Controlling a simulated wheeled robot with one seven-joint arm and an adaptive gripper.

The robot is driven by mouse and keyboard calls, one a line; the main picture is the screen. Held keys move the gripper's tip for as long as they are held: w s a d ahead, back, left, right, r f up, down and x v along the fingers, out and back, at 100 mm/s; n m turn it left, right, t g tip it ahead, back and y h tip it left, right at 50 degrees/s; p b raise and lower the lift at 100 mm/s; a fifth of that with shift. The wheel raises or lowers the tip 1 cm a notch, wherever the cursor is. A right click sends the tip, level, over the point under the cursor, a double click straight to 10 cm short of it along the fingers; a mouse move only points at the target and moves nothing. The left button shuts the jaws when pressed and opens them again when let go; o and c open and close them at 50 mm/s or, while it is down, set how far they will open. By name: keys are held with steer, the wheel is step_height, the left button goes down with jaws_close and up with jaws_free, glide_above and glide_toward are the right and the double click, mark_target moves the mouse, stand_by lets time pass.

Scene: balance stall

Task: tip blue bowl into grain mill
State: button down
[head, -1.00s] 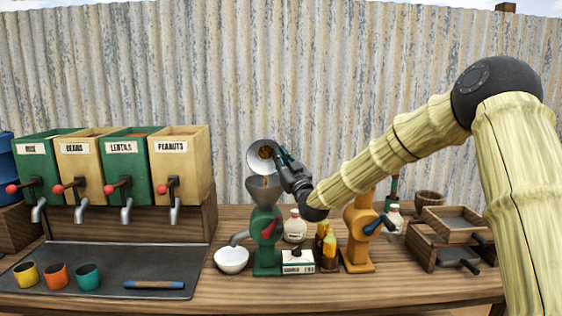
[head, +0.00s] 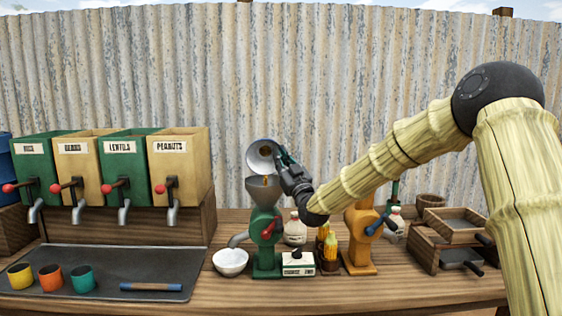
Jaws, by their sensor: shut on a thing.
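My gripper (head: 282,160) is shut on the rim of a bowl (head: 262,154) that looks pale grey rather than blue here. The bowl is tipped steeply, its mouth facing the camera and down, above the grey hopper (head: 265,191) of the green grain mill (head: 264,228). A little orange-yellow grain shows at the hopper's mouth, just below the bowl. The visible inside of the bowl looks nearly empty, with a small dark patch. My fingers hide part of the bowl's right side.
A white bowl (head: 230,262) stands under the mill's spout. A labelled box (head: 298,264), a jar (head: 295,228), corn cobs (head: 328,250) and an orange mill (head: 360,238) crowd the right. Bins (head: 180,165) and a dark tray (head: 100,262) are left.

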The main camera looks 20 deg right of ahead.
steer(key=shift+s+a+n+t+y+b, duration=0.15)
steer(key=shift+s+n+t+y+b, duration=0.55)
steer(key=shift+b, duration=1.4)
steer(key=shift+s+a+n+t+y+b, duration=0.25)
steer(key=shift+n+y+b, duration=0.6)
steer(key=shift+b, duration=1.25)
steer(key=shift+s+d+h, duration=0.15)
steer(key=shift+h, duration=0.1)
